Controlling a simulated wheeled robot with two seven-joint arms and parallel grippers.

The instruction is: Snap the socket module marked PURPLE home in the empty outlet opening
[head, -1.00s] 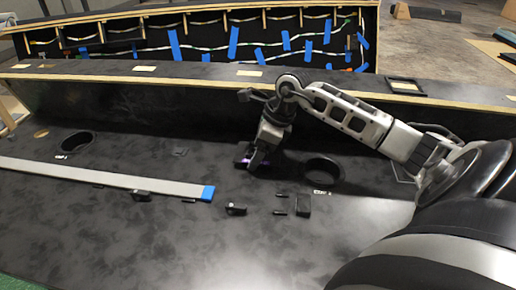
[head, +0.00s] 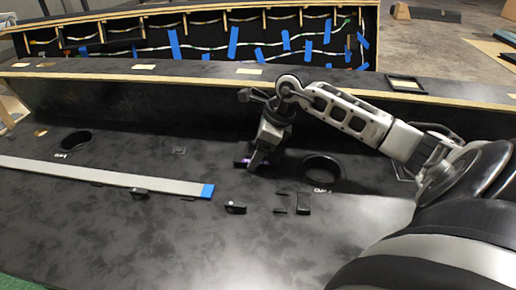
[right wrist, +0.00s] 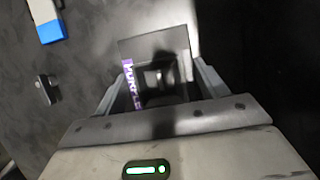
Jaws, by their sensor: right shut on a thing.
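My right gripper (head: 255,164) is low over the dark console panel, with its fingers pointing down. It is shut on the dark socket module (right wrist: 162,82), which sits between the two fingers in the right wrist view (right wrist: 160,92). The module's purple label (right wrist: 131,86) faces the left finger, and a purple patch also shows at the fingertips in the head view. A dark square area (right wrist: 155,44) lies around the module's far side. I cannot tell whether the module is in the outlet opening or above it. My left gripper is out of view.
A round hole (head: 323,168) is just right of the gripper, and another (head: 76,141) is at far left. A grey strip with a blue end (head: 110,177) lies at left. Small black parts (head: 303,203) lie in front. A square frame (head: 406,85) is on the rear ledge.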

